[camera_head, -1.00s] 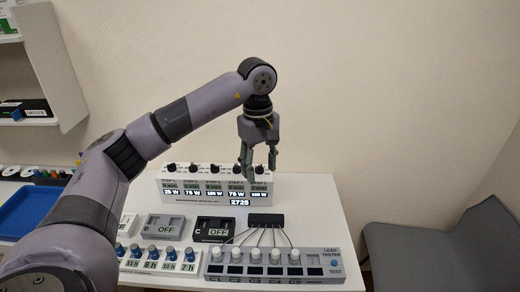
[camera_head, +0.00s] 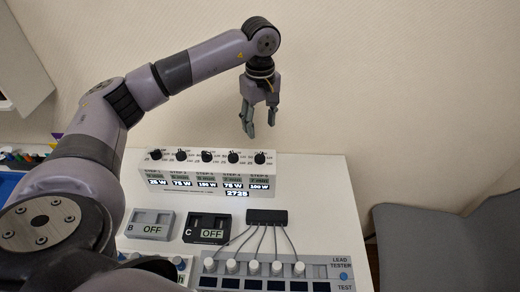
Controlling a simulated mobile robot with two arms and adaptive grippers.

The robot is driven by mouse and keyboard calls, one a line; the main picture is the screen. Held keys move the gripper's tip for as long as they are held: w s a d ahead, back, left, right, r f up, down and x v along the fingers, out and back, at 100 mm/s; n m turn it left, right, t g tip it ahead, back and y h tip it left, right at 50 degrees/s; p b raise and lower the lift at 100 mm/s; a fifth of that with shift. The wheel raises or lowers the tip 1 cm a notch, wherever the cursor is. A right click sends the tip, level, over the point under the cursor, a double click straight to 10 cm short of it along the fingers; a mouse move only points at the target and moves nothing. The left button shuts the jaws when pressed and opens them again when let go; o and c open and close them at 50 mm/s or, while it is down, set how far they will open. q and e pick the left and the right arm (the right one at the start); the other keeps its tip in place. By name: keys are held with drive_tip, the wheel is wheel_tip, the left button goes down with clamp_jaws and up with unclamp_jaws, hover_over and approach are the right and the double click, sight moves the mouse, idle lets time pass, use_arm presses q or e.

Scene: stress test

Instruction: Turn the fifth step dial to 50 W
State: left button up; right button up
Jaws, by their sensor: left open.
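The white step panel (camera_head: 130,187) stands toward the back of the white table, with several black dials along its top and lit displays on its front. My left gripper (camera_head: 249,133) points down, open and empty, just above and slightly left of the fifth dial, near the fourth dial (camera_head: 233,157). It looks apart from both dials. My right gripper does not show.
The lead tester (camera_head: 330,272) with white knobs lies at the table's front, cabled to a black block (camera_head: 267,217). Boxes B (camera_head: 150,224) and C (camera_head: 206,228), both showing OFF, sit between. A grey chair (camera_head: 430,240) is at right. The table (camera_head: 325,190) is bare right of the panel.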

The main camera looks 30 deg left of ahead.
sight(260, 155)
use_arm(q)
wheel_tip(260, 155, down, 12)
drive_tip(key=p, duration=0.2)
drive_tip(key=shift+w+a+r+p, duration=0.1)
drive_tip(key=shift+r+p, duration=0.15)
drive_tip(key=shift+p, duration=0.15)
drive_tip(key=shift+f, duration=0.5)
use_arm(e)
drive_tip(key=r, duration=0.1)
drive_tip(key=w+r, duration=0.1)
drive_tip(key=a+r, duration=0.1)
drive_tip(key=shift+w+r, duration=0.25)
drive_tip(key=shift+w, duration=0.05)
use_arm(q)
drive_tip(key=shift+c, duration=0.6)
clamp_jaws()
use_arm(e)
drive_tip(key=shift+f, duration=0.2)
